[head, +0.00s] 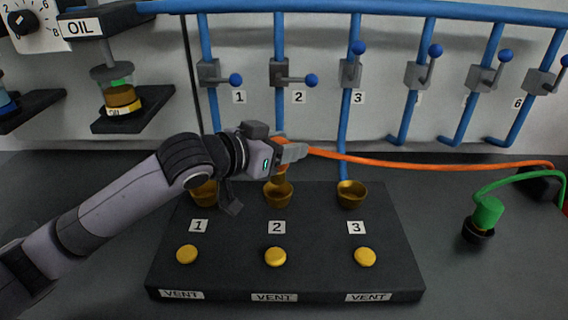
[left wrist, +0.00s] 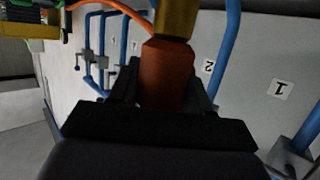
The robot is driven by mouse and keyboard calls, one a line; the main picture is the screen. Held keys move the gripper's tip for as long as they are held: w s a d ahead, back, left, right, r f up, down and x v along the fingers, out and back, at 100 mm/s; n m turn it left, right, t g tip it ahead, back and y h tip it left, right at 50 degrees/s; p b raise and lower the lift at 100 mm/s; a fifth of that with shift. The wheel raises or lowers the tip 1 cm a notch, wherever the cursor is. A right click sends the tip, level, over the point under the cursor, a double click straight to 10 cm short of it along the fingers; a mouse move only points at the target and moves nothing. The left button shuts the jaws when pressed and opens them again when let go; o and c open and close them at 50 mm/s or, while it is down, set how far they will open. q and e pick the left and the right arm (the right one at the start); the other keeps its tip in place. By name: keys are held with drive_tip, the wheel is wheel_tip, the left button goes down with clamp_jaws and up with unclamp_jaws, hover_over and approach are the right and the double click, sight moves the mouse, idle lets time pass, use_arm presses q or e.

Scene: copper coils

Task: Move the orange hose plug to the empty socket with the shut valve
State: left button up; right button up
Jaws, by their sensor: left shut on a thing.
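My left gripper (head: 292,152) is shut on the orange hose plug (left wrist: 167,72), whose brass end (left wrist: 175,18) points away from the gripper. In the head view the plug is mostly hidden by the gripper. Its brass end shows just above socket 2 (head: 278,196); I cannot tell whether it touches the socket. Socket 1 (head: 204,196) is partly behind my arm. Socket 3 (head: 351,195) is empty. The handles of valve 1 (head: 210,73) and valve 2 (head: 281,73) lie crosswise to their pipes; the handle of valve 3 (head: 350,72) points up along its pipe. My right gripper is not in view.
The orange hose (head: 430,165) runs right from the plug across the back. A green plug (head: 488,212) stands in a dark holder at right. Yellow vent buttons (head: 275,257) line the front of the dark socket block (head: 320,275). An oil jar (head: 120,92) is at upper left.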

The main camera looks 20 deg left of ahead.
sight(278, 179)
use_arm(q)
wheel_tip(278, 179, down, 4)
drive_tip(key=shift+r+b, duration=0.1)
drive_tip(key=shift+b, duration=0.2)
drive_tip(key=shift+f, duration=0.2)
drive_tip(key=o, duration=1.2)
drive_tip(key=shift+f, duration=0.1)
drive_tip(key=shift+c, duration=0.2)
